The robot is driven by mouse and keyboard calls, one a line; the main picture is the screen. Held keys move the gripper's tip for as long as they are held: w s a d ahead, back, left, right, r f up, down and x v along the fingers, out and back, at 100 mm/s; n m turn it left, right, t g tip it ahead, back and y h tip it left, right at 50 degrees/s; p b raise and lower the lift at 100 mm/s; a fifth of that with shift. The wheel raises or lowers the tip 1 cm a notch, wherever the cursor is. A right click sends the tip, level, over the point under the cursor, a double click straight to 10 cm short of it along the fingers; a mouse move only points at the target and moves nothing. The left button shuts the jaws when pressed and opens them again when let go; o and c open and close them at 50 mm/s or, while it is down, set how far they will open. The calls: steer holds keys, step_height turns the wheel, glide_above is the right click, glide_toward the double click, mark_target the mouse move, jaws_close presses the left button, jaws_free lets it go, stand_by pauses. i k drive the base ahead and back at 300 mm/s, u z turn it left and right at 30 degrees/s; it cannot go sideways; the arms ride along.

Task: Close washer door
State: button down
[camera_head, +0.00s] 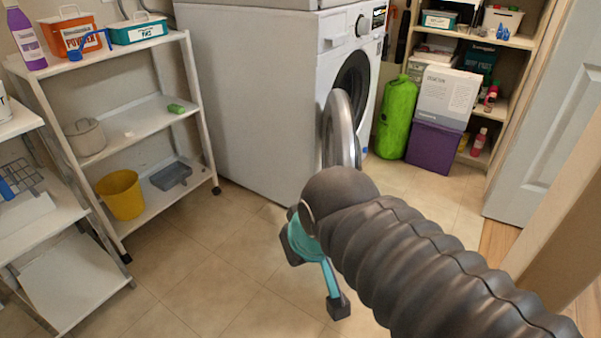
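The white washer (255,95) stands at the top middle. Its round door (338,125) is swung open towards me, seen nearly edge-on, with the dark drum opening (353,80) showing behind it. My gripper (315,280), teal with black tips, is in front of the washer, below the door in the picture and apart from it. Its two black tips look spread apart with nothing between them. My dark ribbed arm covers the lower right and hides part of the gripper and the floor near the door.
A white shelf rack (145,115) with a yellow bucket (121,194) stands at left. A green bag (397,117), a white box (447,95) and a purple box (433,147) stand right of the washer. A door (545,130) is at right. Tiled floor is clear at lower middle.

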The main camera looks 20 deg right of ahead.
mark_target(341, 145)
steer(key=z, duration=0.55)
steer(key=i, duration=0.45)
steer(key=z, duration=0.2)
